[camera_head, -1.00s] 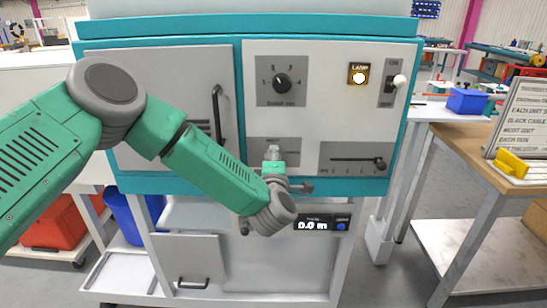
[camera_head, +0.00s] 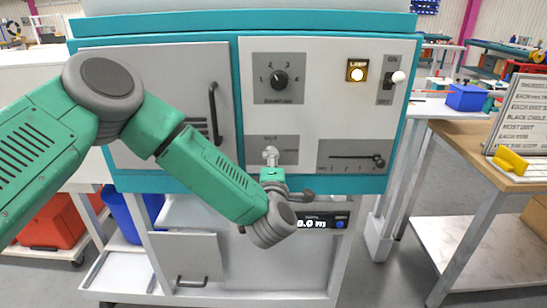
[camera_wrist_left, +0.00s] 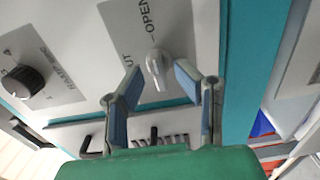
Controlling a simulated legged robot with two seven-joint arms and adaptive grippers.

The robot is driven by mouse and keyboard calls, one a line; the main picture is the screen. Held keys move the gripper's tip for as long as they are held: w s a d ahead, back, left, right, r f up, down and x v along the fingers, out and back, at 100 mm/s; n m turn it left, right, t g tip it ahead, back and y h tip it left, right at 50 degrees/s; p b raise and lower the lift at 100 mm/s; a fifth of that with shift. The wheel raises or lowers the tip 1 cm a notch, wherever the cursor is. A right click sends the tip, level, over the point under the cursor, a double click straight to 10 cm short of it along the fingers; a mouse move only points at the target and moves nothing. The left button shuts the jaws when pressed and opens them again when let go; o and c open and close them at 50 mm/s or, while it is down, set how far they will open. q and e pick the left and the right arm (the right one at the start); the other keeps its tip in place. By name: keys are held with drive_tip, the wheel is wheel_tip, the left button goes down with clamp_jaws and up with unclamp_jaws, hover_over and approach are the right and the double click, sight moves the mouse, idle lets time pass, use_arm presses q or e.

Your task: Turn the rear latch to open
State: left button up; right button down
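The latch is a small pale metal knob (camera_head: 270,156) on a grey plate low on the machine's front panel. In the left wrist view the knob (camera_wrist_left: 158,66) stands out from a plate marked OPEN, with another word partly hidden. My left gripper (camera_head: 271,175) is just below the knob in the head view, and its wrist covers part of the panel's lower edge. In the left wrist view the left gripper (camera_wrist_left: 160,78) is open, with its two blue-padded fingers on either side of the knob. Gaps show between the pads and the knob. My right gripper is not in view.
A rotary dial (camera_head: 280,79), a lit lamp (camera_head: 357,70), a toggle switch (camera_head: 395,80) and a slider (camera_head: 350,157) share the panel. A door handle (camera_head: 215,112) stands out at left. A digital display (camera_head: 318,222) is partly behind my wrist. A wooden table (camera_head: 480,160) stands at right.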

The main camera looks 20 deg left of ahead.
use_arm(q)
drive_tip(key=v, duration=0.8)
drive_tip(key=shift+s+d, duration=0.2)
drive_tip(key=shift+s, duration=0.1)
drive_tip(key=s+f+m+g+h, duration=0.35)
drive_tip(key=s+f+m, duration=0.4)
drive_tip(key=f, duration=0.35)
drive_tip(key=s+f+m+g+h, duration=0.3)
drive_tip(key=s+f+m+g, duration=0.2)
drive_tip(key=s+f+m, duration=0.4)
drive_tip(key=s+a+f+m+g, duration=0.2)
drive_tip(key=s+a+f+g, duration=0.2)
drive_tip(key=s, duration=0.5)
drive_tip(key=s+a+f+m+g+y, duration=0.1)
drive_tip(key=s+a+f+m+g, duration=0.2)
drive_tip(key=s+a, duration=0.5)
drive_tip(key=s+g, duration=0.1)
drive_tip(key=s, duration=0.1)
drive_tip(key=shift+s+a+f, duration=0.2)
drive_tip(key=shift+s+f, duration=0.1)
drive_tip(key=shift+f, duration=0.05)
drive_tip(key=shift+w+y, duration=0.1)
drive_tip(key=shift+y, duration=0.15)
